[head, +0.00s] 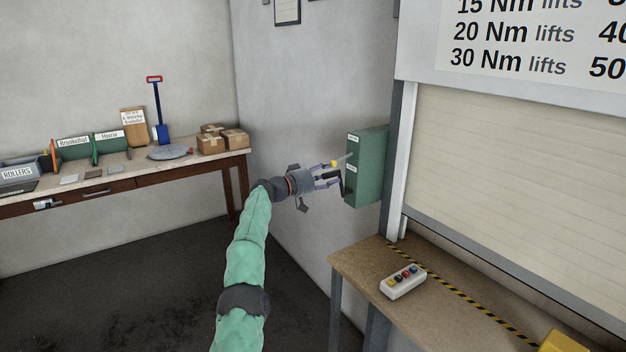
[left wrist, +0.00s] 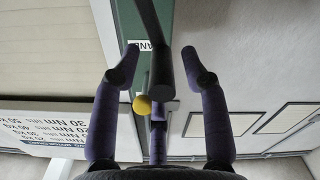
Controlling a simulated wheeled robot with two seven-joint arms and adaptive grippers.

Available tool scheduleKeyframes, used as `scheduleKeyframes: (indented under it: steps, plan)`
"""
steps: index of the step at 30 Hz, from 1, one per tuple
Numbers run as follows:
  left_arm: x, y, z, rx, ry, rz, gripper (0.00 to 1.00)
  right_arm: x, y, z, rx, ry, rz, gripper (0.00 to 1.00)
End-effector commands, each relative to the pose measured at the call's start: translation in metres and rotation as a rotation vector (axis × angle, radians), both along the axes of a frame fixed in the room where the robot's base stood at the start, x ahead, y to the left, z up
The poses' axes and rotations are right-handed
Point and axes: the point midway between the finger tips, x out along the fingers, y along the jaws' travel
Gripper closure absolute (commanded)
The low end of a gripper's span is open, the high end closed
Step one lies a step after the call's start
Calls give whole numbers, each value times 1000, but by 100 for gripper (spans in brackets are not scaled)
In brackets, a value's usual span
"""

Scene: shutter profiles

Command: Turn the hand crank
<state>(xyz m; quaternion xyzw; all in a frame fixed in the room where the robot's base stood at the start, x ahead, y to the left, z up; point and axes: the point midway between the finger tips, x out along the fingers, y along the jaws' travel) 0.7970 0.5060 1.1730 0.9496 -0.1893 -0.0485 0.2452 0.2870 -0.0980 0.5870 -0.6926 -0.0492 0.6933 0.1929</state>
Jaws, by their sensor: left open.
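The hand crank is on the green box (head: 368,165), fixed beside the shutter. Its dark grip (left wrist: 163,76) and dark crank arm (left wrist: 147,18) show in the left wrist view. My left gripper (head: 328,179) is in front of the box in the head view, with its fingers pointing at it. In the left wrist view the fingers are spread and open around the dark grip, with gaps on both sides. A yellow knob (head: 334,163) sits close to the fingers; it also shows in the left wrist view (left wrist: 141,104). The fingers partly hide the crank in the head view. My right gripper is out of view.
The cream roller shutter (head: 510,180) is at the right, with a torque sign (head: 530,40) above. A bench (head: 370,268) below holds a button box (head: 403,282). A workbench (head: 120,178) with cartons (head: 235,139) stands at the left wall. The floor between is clear.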

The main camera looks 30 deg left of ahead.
Motion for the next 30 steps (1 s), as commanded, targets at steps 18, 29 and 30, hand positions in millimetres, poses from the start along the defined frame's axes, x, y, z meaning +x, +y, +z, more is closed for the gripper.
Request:
scheduleKeyframes:
  steps: [18, 29, 30]
  plan:
    - [-42, 19, 1, 0, 1, 3, 55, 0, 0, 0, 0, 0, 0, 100]
    - [-85, 35, 1, 1, -1, 3, 55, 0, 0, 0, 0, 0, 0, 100]
    - [-90, 38, 1, 1, -1, 3, 55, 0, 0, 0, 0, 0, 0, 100]
